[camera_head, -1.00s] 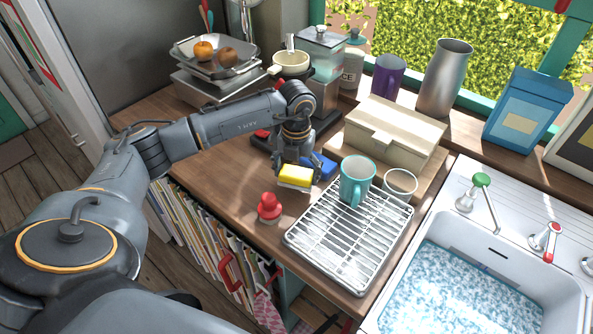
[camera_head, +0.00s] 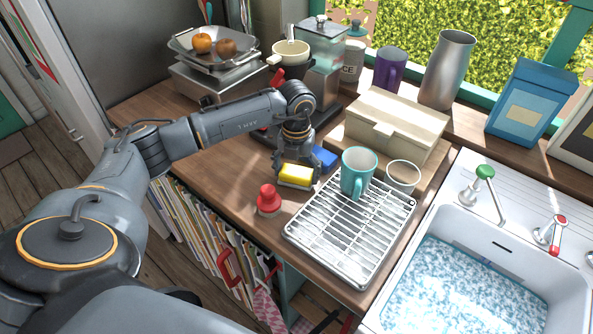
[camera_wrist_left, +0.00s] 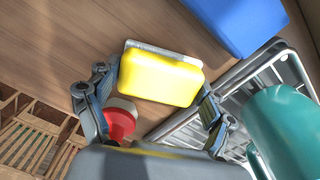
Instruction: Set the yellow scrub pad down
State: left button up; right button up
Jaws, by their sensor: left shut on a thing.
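The yellow scrub pad (camera_head: 296,174) is between the fingers of my left gripper (camera_head: 296,182), low over the wooden counter. It also shows in the left wrist view (camera_wrist_left: 160,78), with a pale layer along its far edge. My left gripper (camera_wrist_left: 155,110) is shut on it, a finger at each side. I cannot tell whether the pad touches the counter. My right gripper is not in view.
A blue block (camera_head: 324,158) lies just behind the pad. A red-topped shaker (camera_head: 268,200) stands in front, left. A wire rack (camera_head: 350,235) with a teal mug (camera_head: 357,172) is to the right. A wooden bread box (camera_head: 395,125) stands behind. Bare counter (camera_head: 215,170) lies left.

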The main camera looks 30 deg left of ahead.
pick_arm(q)
jog(key=shift+f, duration=0.25)
dwell(0.4)
jog(key=o, duration=1.5)
jog(key=shift+c, duration=0.2)
jog(key=shift+r, duration=0.1)
notch_tip(320, 180, up, 12)
grip_shut()
